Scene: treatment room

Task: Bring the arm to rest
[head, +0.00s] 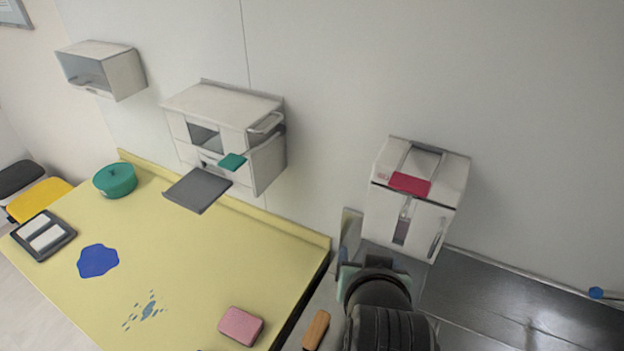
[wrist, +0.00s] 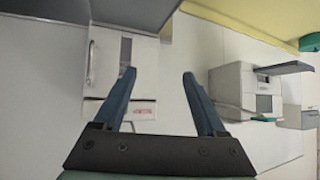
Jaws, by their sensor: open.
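My arm comes up from the bottom of the head view, right of centre. My gripper (wrist: 158,82) shows in the wrist view with its two blue fingers spread apart and nothing between them. In the head view the gripper (head: 362,265) is partly hidden by my own wrist. It is close in front of the white wall dispenser with a red panel (head: 410,184). That dispenser (wrist: 108,75) also shows in the wrist view, behind the left finger. I cannot tell whether the gripper touches it.
A yellow counter (head: 190,275) holds a green pot (head: 115,180), a pink sponge (head: 240,326), a blue patch (head: 98,260) and a dark tray (head: 44,236). A wall unit (head: 225,130) has a grey shelf (head: 198,190) jutting out. A wooden-handled item (head: 316,330) lies near my arm. A metal surface (head: 530,305) is right.

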